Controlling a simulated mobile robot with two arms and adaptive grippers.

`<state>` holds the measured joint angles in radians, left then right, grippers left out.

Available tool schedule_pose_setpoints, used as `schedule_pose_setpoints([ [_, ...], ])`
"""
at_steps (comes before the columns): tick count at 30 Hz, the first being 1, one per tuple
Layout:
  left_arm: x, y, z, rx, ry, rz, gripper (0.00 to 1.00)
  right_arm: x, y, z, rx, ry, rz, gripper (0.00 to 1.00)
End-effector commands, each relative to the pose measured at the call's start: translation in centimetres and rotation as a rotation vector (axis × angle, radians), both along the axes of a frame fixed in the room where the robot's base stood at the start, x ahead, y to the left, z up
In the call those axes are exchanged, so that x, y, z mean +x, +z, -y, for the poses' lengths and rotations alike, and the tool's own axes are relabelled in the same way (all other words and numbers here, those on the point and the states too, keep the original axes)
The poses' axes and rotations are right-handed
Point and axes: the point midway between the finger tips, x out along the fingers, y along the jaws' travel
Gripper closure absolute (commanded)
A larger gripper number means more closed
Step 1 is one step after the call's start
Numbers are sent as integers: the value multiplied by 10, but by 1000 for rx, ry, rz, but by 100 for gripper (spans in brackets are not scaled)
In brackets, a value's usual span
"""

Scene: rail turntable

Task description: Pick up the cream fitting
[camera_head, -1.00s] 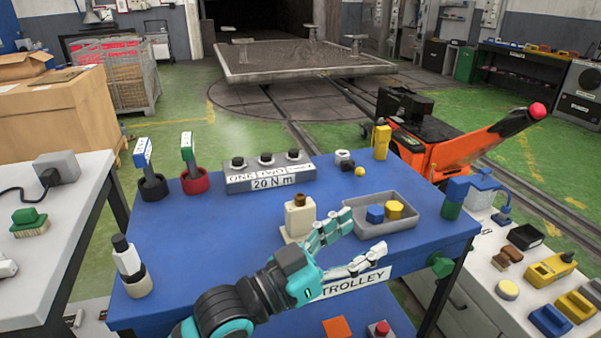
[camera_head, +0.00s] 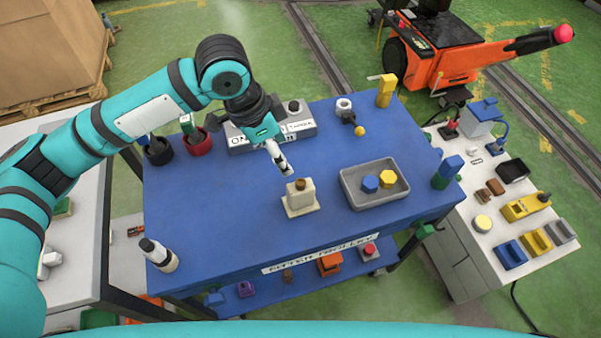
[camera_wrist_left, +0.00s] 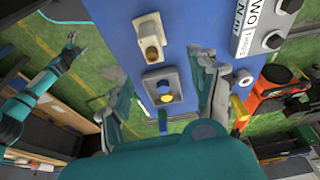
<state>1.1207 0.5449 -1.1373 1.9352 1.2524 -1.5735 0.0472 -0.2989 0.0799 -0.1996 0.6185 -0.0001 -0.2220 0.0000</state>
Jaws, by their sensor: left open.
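The cream fitting (camera_head: 301,202) stands upright on the blue trolley top, a block on a wider base with a brownish top. It also shows in the left wrist view (camera_wrist_left: 149,40), near the top. My left gripper (camera_head: 282,163) is open and empty, above the trolley behind and slightly left of the fitting, apart from it. In the left wrist view its spread fingers (camera_wrist_left: 165,80) frame the grey tray, with the fitting beyond the tips. My right gripper (camera_wrist_left: 74,47) shows small in the left wrist view, over the green floor; its jaw state is unclear.
A grey tray (camera_head: 348,199) with a blue and a yellow hex piece lies right of the fitting. A grey switch box (camera_head: 243,145) stands behind, partly hidden by my left arm. A white-and-black bottle (camera_head: 159,256) stands front left. Blue surface around the fitting is clear.

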Motion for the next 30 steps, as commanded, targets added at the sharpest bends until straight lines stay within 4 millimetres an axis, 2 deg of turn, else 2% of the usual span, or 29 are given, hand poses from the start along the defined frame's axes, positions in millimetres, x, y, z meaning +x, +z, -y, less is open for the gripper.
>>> schedule_pose_setpoints([
  [12,7,-83,25,0,-1,-3,38,1,16,0,0,0,2,19],
  [16,9,-101,31,-2,-2,-1,38,1,18,-1,1,0,3,19],
  [23,10,-115,36,-2,-2,-1,38,0,23,-1,1,0,2,19],
  [30,11,-147,51,-1,-1,0,38,0,35,-1,1,0,1,19],
])
